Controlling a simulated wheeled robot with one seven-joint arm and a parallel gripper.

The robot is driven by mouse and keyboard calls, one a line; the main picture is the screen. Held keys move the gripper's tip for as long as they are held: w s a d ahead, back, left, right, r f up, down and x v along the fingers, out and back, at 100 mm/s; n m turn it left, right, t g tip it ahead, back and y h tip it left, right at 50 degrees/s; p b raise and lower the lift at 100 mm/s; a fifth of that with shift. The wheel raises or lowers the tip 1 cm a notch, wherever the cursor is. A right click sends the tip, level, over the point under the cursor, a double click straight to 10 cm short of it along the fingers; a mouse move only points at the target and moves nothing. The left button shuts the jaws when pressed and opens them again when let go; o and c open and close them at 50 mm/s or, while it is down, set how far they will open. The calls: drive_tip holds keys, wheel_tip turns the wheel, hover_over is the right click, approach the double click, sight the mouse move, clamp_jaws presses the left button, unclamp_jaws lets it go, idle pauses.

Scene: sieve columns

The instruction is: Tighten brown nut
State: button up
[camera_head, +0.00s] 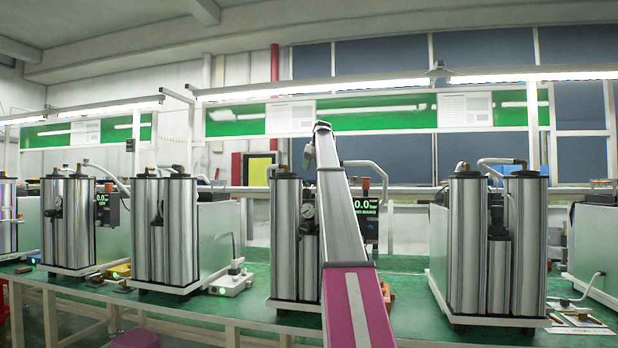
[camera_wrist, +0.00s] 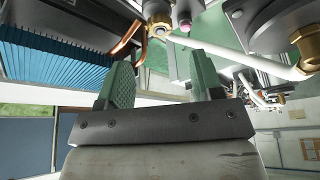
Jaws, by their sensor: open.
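In the wrist view, my gripper (camera_wrist: 158,72) is open, with two green ridged fingers spread apart and nothing between them. A brass-brown nut (camera_wrist: 159,30) sits on a fitting at the top middle, beyond the fingertips and roughly in line with the gap. A copper-coloured bent pipe (camera_wrist: 128,40) runs to the left of it. A larger brass nut (camera_wrist: 308,45) is at the upper right, outside the gap. I cannot tell for certain which is the brown nut. In the head view, my arm covers much of the middle sieve column unit (camera_head: 285,230), and the nut is not distinguishable.
A white hose (camera_wrist: 230,55) crosses right of the fingers, and a blue ribbed part (camera_wrist: 55,50) lies left. In the head view, other column units stand left (camera_head: 165,230) and right (camera_head: 465,245) on the green bench (camera_head: 400,290). A display box (camera_head: 367,215) stands close behind my arm.

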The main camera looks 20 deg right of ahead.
sight(306, 185)
drive_tip(key=v, duration=0.3)
drive_tip(key=shift+r, duration=0.1)
drive_tip(key=w+f+n, duration=0.1)
drive_tip(key=f+n, duration=0.1)
drive_tip(key=f, duration=0.1)
drive_tip(key=w+f+n+g+y, duration=0.1)
drive_tip(key=f+n, duration=0.1)
drive_tip(key=f, duration=0.1)
drive_tip(key=w+a+f+n, duration=0.1)
drive_tip(key=w+f+n, duration=0.1)
drive_tip(key=f, duration=0.2)
drive_tip(key=shift+a+y, duration=0.15)
drive_tip(key=shift+y, duration=0.25)
idle(0.4)
drive_tip(key=c, duration=0.9)
